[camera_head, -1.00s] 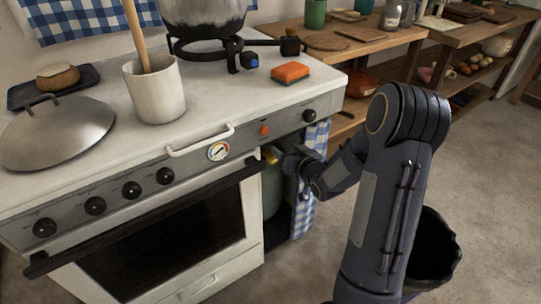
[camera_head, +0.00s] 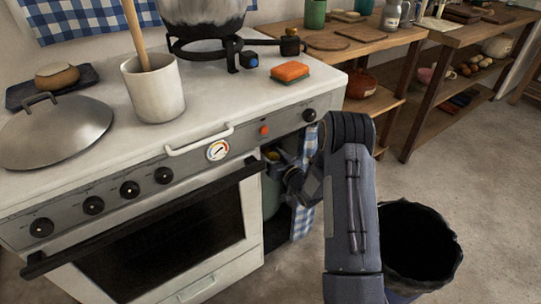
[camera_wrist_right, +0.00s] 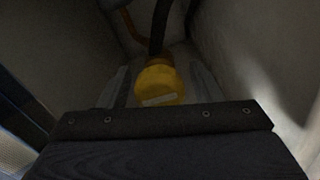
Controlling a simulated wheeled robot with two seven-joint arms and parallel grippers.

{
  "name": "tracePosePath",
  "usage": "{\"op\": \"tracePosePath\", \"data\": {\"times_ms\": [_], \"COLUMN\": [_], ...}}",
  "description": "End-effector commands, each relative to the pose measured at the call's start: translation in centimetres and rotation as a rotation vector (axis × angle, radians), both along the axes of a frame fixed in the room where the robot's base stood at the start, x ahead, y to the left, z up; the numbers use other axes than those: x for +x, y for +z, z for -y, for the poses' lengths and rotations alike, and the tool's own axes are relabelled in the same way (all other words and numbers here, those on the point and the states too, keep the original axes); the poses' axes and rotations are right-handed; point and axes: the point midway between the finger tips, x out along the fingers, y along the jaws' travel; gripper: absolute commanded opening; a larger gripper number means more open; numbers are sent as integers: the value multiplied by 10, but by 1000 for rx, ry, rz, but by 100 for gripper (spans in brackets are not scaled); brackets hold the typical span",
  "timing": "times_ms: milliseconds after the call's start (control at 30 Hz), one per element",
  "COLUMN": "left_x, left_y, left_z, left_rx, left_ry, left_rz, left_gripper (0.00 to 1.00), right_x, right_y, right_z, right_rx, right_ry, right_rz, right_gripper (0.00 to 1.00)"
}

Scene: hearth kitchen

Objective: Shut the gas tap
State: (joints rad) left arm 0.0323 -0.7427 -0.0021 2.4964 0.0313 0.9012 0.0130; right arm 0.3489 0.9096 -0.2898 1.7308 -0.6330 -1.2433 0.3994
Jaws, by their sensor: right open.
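The yellow gas tap (camera_wrist_right: 158,84) shows in the wrist view as a rounded knob with a pale label, with a dark hose rising behind it. In the head view a small yellow part of it (camera_head: 273,155) shows in the opening right of the oven, above the greenish gas cylinder (camera_head: 271,190). My right gripper (camera_wrist_right: 160,91) is open, with one pale finger on each side of the tap. Whether the fingers touch it is too dark to tell. In the head view my right gripper (camera_head: 283,168) is inside the opening, partly hidden by my arm. My left gripper is not in view.
The white stove (camera_head: 110,190) with its oven door stands left of the opening, and a blue checkered curtain (camera_head: 304,210) hangs at its right. A black bin (camera_head: 420,245) stands on the floor beside my right arm. Wooden shelves (camera_head: 420,110) stand behind; the floor to the right is clear.

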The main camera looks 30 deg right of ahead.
Motion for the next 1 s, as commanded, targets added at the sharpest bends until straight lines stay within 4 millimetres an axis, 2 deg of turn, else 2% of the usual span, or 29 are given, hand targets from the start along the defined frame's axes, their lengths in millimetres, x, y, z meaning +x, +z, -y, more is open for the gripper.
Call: {"op": "tracePosePath", "data": {"times_ms": [267, 633, 1000], "left_x": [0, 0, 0], "left_y": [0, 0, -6], "left_z": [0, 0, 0], "left_rx": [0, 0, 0], "left_ry": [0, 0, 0], "left_rz": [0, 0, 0], "left_gripper": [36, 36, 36], "right_x": [3, 3, 3], "right_y": [0, 1, -1], "right_z": [0, 0, 1], "right_rx": [1, 0, 70], "right_ry": [0, 0, -2], "right_rz": [0, 0, -4], "right_gripper": [59, 14, 14]}}
